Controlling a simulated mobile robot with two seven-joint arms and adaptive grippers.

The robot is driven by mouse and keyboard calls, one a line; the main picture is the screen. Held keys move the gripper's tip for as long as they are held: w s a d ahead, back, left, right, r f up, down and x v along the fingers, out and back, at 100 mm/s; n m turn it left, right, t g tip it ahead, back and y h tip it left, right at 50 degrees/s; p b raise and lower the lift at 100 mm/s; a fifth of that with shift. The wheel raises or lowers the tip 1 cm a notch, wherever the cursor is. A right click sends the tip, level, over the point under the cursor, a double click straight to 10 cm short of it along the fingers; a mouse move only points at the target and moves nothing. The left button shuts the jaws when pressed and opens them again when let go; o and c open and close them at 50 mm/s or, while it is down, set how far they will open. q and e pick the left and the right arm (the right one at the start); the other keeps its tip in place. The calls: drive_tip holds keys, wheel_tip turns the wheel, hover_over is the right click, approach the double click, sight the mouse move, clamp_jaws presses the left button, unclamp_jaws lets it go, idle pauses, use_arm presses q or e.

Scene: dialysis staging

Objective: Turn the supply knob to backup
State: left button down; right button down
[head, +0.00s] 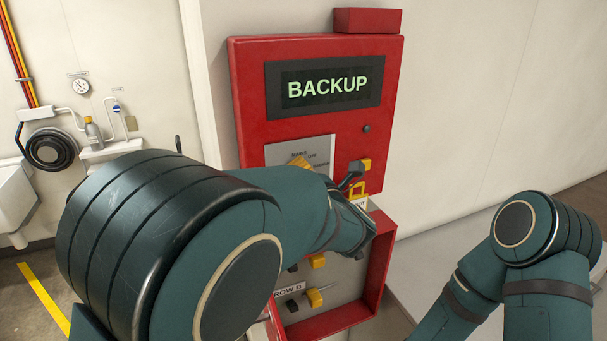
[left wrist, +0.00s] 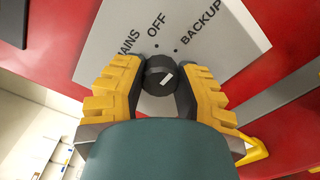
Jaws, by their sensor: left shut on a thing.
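The supply knob (left wrist: 160,75) is dark and round with a white mark, on a pale plate (left wrist: 110,30) lettered MAINS, OFF and BACKUP. Its white mark slants up and to the right in the left wrist view, toward the BACKUP side. My left gripper (left wrist: 155,88) is shut on the knob, one yellow finger on each side. In the head view a yellow fingertip (head: 300,162) shows over the plate; my arm hides most of the gripper, and the knob cannot be made out. The red panel's display (head: 326,87) reads BACKUP. My right arm is at the right, its gripper out of view.
Below the plate, an open red box (head: 380,265) holds small yellow-and-dark switches, partly behind my left arm. The wall right of the panel is bare.

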idle(0.4)
use_arm(q)
drive_tip(key=c, duration=0.6)
unclamp_jaws()
drive_tip(key=v, duration=1.2)
drive_tip(key=shift+f, duration=0.1)
